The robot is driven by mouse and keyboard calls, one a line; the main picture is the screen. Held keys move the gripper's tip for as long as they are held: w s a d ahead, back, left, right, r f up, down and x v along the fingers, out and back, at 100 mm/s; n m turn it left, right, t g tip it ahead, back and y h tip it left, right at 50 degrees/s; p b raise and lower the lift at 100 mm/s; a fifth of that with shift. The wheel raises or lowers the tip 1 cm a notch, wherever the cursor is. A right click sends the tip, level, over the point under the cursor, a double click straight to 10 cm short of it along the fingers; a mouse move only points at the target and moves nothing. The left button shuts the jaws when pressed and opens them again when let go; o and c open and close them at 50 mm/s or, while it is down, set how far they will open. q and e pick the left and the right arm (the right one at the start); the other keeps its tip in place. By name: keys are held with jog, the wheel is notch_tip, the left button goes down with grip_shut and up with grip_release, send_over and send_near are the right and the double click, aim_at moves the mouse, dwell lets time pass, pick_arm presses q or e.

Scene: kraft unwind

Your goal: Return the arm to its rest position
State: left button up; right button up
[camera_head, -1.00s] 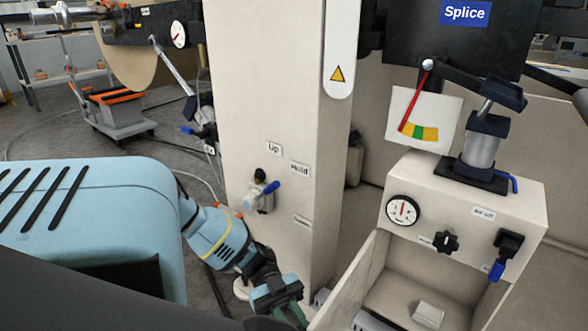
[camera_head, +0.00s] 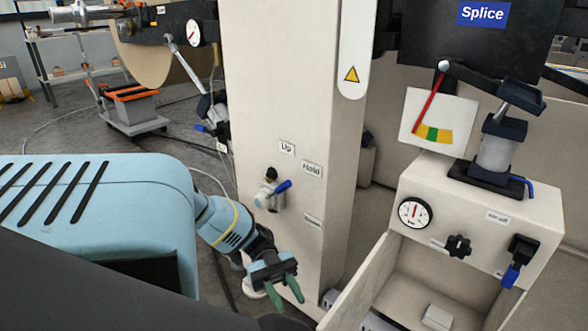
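My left arm (camera_head: 226,224) comes in from the left in light blue with a yellow ring. My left gripper (camera_head: 286,292) points down and forward, with two green fingers apart and nothing seen between them. It is in front of the lower part of the beige column (camera_head: 285,80), below the valve with the blue lever (camera_head: 280,188). The lever sits near the "Up" and "Hold" labels. I cannot tell whether the gripper touches the column. My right gripper is not in view.
To the right stands a beige box (camera_head: 420,185) with a gauge (camera_head: 414,212), a black knob (camera_head: 457,246) and a blue-handled valve (camera_head: 516,262). An open bin (camera_head: 352,290) is below it. A cart (camera_head: 135,110) stands on the floor at the back left.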

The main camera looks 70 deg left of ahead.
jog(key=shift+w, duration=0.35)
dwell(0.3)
